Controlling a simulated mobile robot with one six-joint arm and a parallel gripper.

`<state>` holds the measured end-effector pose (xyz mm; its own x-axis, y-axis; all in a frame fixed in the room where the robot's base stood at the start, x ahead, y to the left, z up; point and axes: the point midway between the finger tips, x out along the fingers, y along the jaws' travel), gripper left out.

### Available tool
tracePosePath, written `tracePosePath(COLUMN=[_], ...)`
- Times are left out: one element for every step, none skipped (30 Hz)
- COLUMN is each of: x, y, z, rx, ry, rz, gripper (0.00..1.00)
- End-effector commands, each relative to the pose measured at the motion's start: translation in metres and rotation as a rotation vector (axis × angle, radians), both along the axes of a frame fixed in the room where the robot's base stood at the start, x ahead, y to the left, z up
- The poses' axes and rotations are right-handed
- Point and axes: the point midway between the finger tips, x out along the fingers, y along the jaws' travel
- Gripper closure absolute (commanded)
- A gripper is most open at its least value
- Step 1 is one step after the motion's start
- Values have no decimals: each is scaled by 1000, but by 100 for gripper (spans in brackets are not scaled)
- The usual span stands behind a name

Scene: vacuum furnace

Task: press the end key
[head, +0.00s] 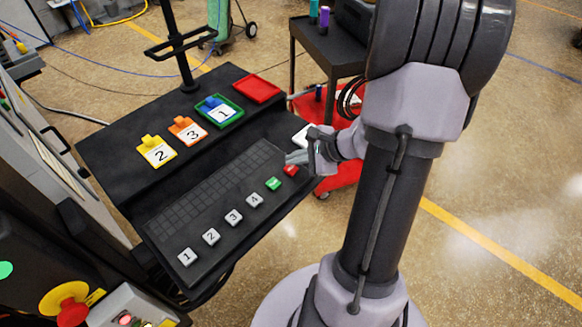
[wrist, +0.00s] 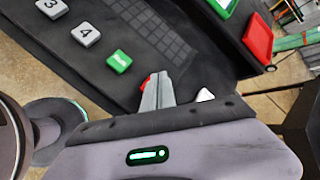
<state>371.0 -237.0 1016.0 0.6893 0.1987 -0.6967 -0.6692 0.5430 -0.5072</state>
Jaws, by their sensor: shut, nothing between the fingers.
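The row of keys runs along the near edge of the black keyboard panel (head: 163,226). The red key (head: 290,170), its label too small to read, is at the right end, beside the green key (head: 273,184). My gripper (head: 292,157) is shut and empty, with its fingertips just above and behind the red key. In the wrist view the closed fingers (wrist: 158,82) partly hide the red key (wrist: 145,82), and the green key (wrist: 119,61) is clear to the left. I cannot tell whether the fingertips touch the red key.
Grey keys numbered 1 to 4 (head: 233,217) lie left of the green key. Behind are numbered tags (head: 157,151), a green tray (head: 228,122) and a red tray (head: 257,88). A white object (head: 303,134) sits beside my gripper. A dark cart (head: 325,48) stands behind.

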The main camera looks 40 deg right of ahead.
Motion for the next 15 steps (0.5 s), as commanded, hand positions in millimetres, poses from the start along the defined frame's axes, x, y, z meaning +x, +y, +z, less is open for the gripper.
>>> tracePosePath(x=[0,0,0,0,0,0,0,0,0,0,0,0,0,0,0], y=[0,0,0,0,0,0,0,0,0,0,0,0,0,0,0], z=[0,-1,-2,-3,-4,-6,-7,-8,-9,-10,-10,-10,-9,-9,-9], rx=[0,0,0,0,0,0,0,0,0,-1,-1,-1,-1,0,0], ry=[0,0,0,0,0,0,0,0,0,0,0,0,0,0,0], rz=[0,0,0,0,0,0,0,0,0,1,1,1,1,0,0], gripper=[100,100,100,100,100,100,100,100,100,100,100,100,100,100,100])
